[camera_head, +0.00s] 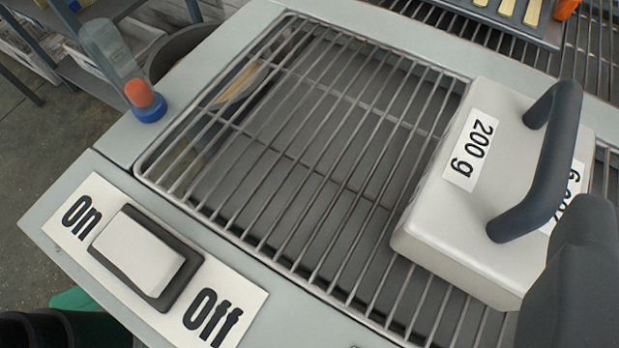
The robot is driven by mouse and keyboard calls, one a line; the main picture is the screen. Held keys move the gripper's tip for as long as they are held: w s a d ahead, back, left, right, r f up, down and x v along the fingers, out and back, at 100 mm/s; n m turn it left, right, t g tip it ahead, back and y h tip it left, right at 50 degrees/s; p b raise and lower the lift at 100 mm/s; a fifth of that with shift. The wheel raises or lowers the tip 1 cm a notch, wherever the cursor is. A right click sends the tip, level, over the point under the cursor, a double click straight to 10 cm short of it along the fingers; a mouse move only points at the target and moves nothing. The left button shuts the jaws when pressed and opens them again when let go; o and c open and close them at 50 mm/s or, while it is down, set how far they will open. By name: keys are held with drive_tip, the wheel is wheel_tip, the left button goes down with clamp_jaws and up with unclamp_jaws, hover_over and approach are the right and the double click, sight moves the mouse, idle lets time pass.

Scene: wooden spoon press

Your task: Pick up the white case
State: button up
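The white case (470,205) is a rounded pale block with a dark grey arched handle (550,165) on top. It sits at the right of the wire rack, with a "200 g" label on its top and a second label partly hidden behind the handle. A dark part of my gripper (578,275) shows at the lower right, in front of the case's near right corner and just below the handle. It covers that corner. I see no clear second finger and cannot tell whether it touches the case.
The wire rack (300,135) is bare left of the case. An On/Off switch (145,255) is on the grey panel at the lower left. A clear bottle (118,60) with an orange and blue end is at the upper left. A tray (490,15) with wooden pieces lies behind.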

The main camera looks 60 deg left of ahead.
sight(559, 173)
drive_tip(key=shift+y, duration=0.6)
drive_tip(key=w+a+f, duration=0.1)
drive_tip(key=f, duration=0.1)
drive_tip(key=w+a+f+b, duration=0.1)
drive_tip(key=w+a, duration=0.1)
drive_tip(key=w+a+f, duration=0.1)
drive_tip(key=f, duration=0.1)
drive_tip(key=shift+w+a+f, duration=0.15)
drive_tip(key=shift+w+f, duration=0.2)
drive_tip(key=shift+d+b+x, duration=0.15)
drive_tip(key=shift+b+x, duration=0.3)
drive_tip(key=shift+x, duration=0.9)
drive_tip(key=shift+d+b+x, duration=0.1)
drive_tip(key=shift+b+x, duration=0.3)
drive_tip(key=shift+x, duration=0.9)
drive_tip(key=shift+f, duration=0.1)
clamp_jaws()
